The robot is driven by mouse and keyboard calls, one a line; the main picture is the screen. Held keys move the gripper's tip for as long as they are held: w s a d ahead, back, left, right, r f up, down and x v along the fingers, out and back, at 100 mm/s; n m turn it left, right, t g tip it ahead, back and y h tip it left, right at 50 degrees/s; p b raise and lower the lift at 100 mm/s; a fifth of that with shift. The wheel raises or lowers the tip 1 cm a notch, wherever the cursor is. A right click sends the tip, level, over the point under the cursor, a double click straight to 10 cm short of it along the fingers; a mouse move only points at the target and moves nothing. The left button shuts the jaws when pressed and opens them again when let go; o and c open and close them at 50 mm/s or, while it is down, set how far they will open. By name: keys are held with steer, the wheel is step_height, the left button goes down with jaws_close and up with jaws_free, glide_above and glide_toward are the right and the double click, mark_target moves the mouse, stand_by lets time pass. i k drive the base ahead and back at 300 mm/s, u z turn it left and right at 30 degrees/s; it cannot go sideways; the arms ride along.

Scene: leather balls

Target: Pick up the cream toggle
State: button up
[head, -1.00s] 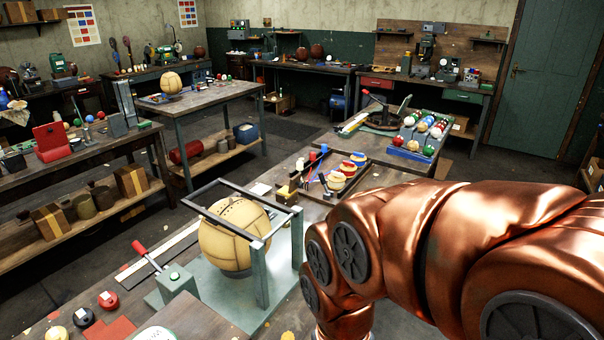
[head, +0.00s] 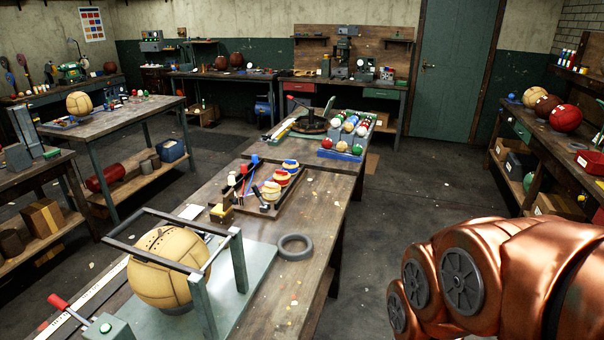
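I cannot make out the cream toggle for certain in the head view. Small cream pieces (head: 271,189) lie with red, yellow and blue ones in a tray on the long workbench, too small to identify. A large cream panelled ball (head: 168,268) sits inside a metal frame (head: 201,303) at the near end of that bench. My copper arm fills the lower right corner, to the right of the bench. My gripper is out of view.
A grey ring (head: 295,247) lies on the long workbench (head: 270,300). A blue crate (head: 340,154) of coloured balls stands at its far end. A right-hand bench holds large balls, including a red one (head: 565,119). The floor (head: 430,185) between the benches is clear.

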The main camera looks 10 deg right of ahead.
mark_target(232, 179)
steer(key=z, duration=0.65)
steer(key=i, duration=3.3)
steer(key=u, duration=4)
